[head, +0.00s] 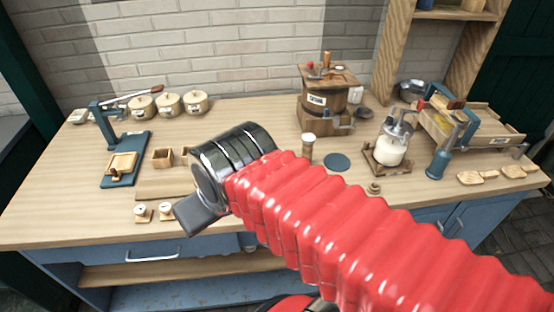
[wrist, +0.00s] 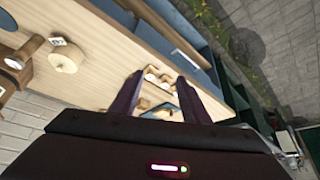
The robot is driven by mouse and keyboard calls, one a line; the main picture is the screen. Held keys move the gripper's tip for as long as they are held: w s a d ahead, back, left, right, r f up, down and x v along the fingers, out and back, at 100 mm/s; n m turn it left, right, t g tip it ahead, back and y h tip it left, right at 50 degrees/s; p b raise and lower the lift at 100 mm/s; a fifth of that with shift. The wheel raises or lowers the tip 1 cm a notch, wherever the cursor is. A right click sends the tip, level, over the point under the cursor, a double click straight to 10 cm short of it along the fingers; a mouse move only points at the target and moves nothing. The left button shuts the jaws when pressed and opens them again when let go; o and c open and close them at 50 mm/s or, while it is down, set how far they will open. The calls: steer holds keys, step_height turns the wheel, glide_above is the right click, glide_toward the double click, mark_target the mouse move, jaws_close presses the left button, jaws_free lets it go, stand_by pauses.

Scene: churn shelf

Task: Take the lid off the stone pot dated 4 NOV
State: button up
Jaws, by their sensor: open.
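Three cream stone pots stand in a row at the back left of the bench in the head view: a left pot (head: 141,107), a middle pot (head: 168,105) and a right pot (head: 196,104). The label writing is too small to read, so I cannot tell which is dated 4 NOV. My gripper (head: 190,215) is above the bench's front left, apart from the pots. In the wrist view its dark fingers (wrist: 157,98) are spread, with nothing held between them.
A small wooden box (head: 162,157) and two small round pieces (head: 152,212) are nearby. A wooden churn (head: 326,98) and a glass jar (head: 391,150) stand further right.

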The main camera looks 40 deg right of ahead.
steer(key=o, duration=0.6)
steer(key=w+d+m, duration=0.1)
steer(key=w+d, duration=0.3)
steer(key=d, duration=0.1)
steer(key=shift+w+r+m+h, duration=0.2)
steer(key=shift+r+m+h, duration=0.15)
steer(key=shift+m+h, duration=0.05)
steer(key=o, duration=0.5)
steer(key=shift+m+g+h, duration=0.4)
steer(key=shift+m, duration=0.5)
steer(key=w+d, duration=0.1)
steer(key=d, duration=0.1)
steer(key=w+d, duration=0.1)
steer(key=d, duration=0.1)
steer(key=w+d, duration=0.1)
steer(key=d, duration=0.2)
steer(key=shift+w+f, duration=0.1)
steer(key=shift+w, duration=0.25)
steer(key=shift+c, duration=0.2)
steer(key=shift+o, duration=0.4)
steer(key=w+d+f+m, duration=0.1)
steer(key=d, duration=0.6)
steer(key=w+d+f+m+g, duration=0.1)
steer(key=w+d+f+m, duration=0.1)
steer(key=d, duration=0.6)
steer(key=shift+d+h, duration=0.2)
steer(key=shift+h, duration=0.2)
steer(key=x, duration=0.8)
steer(key=shift+f, duration=0.1)
steer(key=shift+d+f, duration=0.1)
